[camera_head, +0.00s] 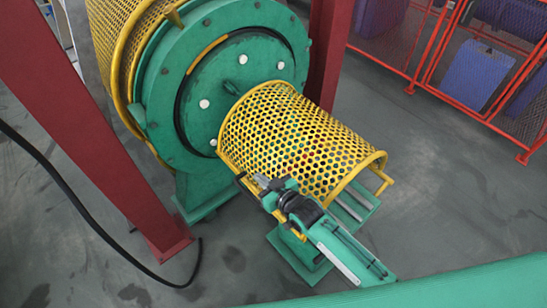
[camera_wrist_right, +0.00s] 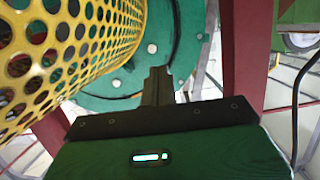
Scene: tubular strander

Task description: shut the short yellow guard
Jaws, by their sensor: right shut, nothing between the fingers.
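The short yellow guard (camera_head: 290,140) is a curved, perforated cover with a solid yellow rim. It arches over the green base in front of the large green disc, and green and red parts show through its holes. My right gripper (camera_head: 262,182) is shut and empty at the guard's near lower side, by its left end; I cannot tell whether it touches the guard. In the right wrist view the guard (camera_wrist_right: 65,50) fills the upper left, and the shut fingers (camera_wrist_right: 157,75) stand to its right, apart from it in the picture. My left gripper is not in view.
The green disc (camera_head: 245,95) with white bolts stands behind the guard, and a larger yellow mesh cover (camera_head: 120,40) is beyond it. Red posts (camera_head: 95,130) flank the machine. A black cable (camera_head: 70,205) lies at left. Red fencing (camera_head: 430,75) stands at the back right; floor before it is clear.

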